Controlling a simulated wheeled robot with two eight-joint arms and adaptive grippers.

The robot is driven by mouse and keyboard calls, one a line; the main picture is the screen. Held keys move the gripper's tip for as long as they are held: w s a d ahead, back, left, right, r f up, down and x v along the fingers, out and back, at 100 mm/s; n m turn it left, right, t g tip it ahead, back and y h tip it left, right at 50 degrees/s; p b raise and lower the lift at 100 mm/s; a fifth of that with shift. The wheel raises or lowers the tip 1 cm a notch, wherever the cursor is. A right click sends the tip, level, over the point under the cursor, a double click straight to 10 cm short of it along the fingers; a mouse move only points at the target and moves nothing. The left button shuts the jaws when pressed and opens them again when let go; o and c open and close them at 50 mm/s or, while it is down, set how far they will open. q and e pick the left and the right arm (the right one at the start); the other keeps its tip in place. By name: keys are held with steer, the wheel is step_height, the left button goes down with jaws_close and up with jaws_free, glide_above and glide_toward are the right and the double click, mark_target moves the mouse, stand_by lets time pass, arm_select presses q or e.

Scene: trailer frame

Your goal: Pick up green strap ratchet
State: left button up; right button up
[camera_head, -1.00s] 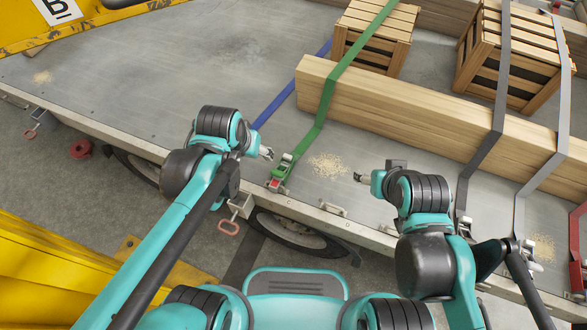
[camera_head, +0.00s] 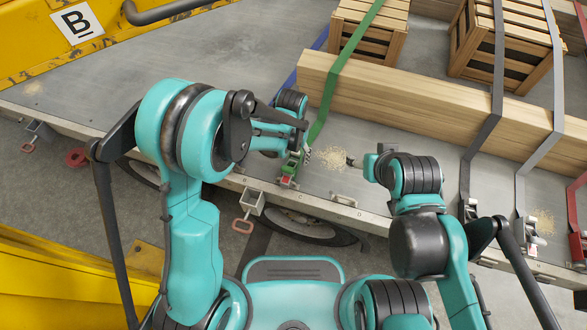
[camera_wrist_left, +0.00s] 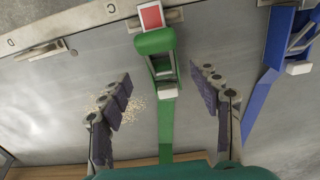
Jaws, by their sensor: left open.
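The green strap ratchet (camera_head: 291,167) sits at the near edge of the trailer bed, on the end of the green strap (camera_head: 325,98). In the left wrist view the ratchet (camera_wrist_left: 158,55) lies beyond and between my left gripper's spread fingers. My left gripper (camera_head: 303,150) is right by the ratchet in the head view and partly hides it. In the wrist view the left gripper (camera_wrist_left: 163,100) is open, with nothing between its fingertips but the strap below. My right gripper (camera_head: 353,162) is small and partly hidden over the bed; its jaws are too small to judge.
A blue strap ratchet (camera_wrist_left: 290,40) lies beside the green one in the wrist view. Long wooden beams (camera_head: 420,105) and crates (camera_head: 505,45) are strapped behind. Grey straps (camera_head: 483,140) run down at the right. A yellow frame (camera_head: 60,270) stands at the lower left.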

mark_target(292, 164)
arm_select(q)
step_height(292, 164, down, 5)
steer(key=shift+s+a+r+b, duration=0.1)
steer(key=shift+b, duration=1.1)
steer(key=shift+w+a, duration=0.1)
steer(key=shift+w, duration=0.1)
steer(key=shift+c, duration=0.6)
jaws_close()
steer(key=shift+s, duration=0.1)
